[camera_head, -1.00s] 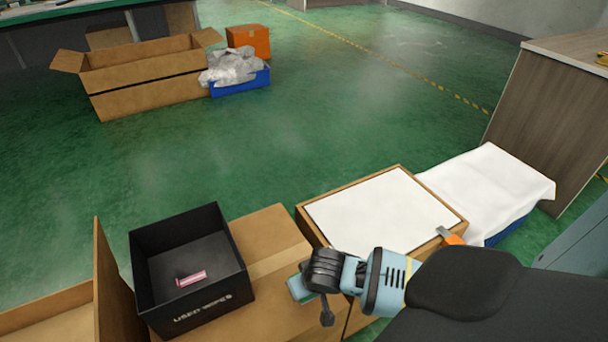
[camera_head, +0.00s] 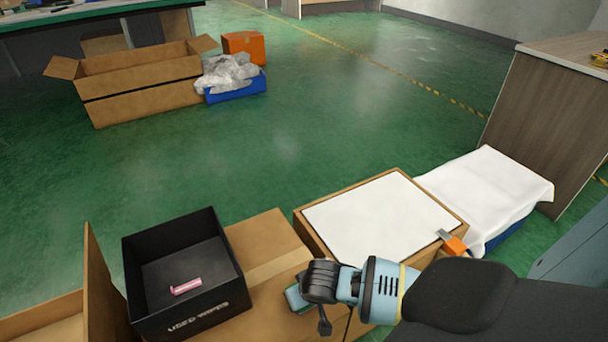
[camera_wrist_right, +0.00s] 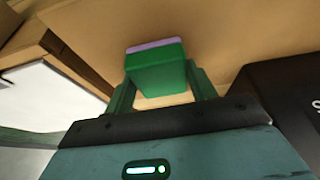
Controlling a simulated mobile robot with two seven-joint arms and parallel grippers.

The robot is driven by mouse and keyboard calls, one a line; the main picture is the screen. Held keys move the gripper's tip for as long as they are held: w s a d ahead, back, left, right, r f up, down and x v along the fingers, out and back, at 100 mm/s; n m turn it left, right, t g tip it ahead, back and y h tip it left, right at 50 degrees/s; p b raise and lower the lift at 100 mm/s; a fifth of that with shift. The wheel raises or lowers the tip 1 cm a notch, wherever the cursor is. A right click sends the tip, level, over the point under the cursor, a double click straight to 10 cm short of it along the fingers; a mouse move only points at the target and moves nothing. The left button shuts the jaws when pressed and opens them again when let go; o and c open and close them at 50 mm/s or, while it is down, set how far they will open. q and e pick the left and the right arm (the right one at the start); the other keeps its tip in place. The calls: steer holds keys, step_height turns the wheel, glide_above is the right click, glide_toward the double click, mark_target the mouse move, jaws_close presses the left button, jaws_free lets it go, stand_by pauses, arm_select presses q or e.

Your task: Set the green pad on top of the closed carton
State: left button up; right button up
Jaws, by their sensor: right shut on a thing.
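The closed carton (camera_head: 262,250) is brown cardboard with a tape strip, at the lower middle of the head view. My right gripper (camera_head: 294,298) is over its front right part. In the right wrist view my right gripper (camera_wrist_right: 160,90) is shut on the green pad (camera_wrist_right: 158,76), which has a lilac layer at its far end. The carton top (camera_wrist_right: 215,35) fills the background there. I cannot tell whether the pad touches it. In the head view my wrist mostly hides the pad. My left gripper is not in view.
A black bin (camera_head: 142,258) marked for used wipes stands on the carton's left, with a pink item (camera_head: 186,287) inside. A white-topped box (camera_head: 380,222) is close on the right, with an orange-handled tool (camera_head: 453,244) on its edge. A white cloth (camera_head: 485,190) lies beyond it.

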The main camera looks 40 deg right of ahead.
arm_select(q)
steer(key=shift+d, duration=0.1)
arm_select(e)
steer(key=o, duration=1)
steer(key=shift+c, duration=0.2)
steer(key=shift+r, duration=0.1)
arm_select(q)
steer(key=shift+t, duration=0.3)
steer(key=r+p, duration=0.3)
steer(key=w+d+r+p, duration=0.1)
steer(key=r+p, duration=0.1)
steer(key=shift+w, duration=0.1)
arm_select(e)
steer(key=v, duration=1.2)
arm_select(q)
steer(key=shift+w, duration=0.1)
arm_select(e)
steer(key=shift+d, duration=0.1)
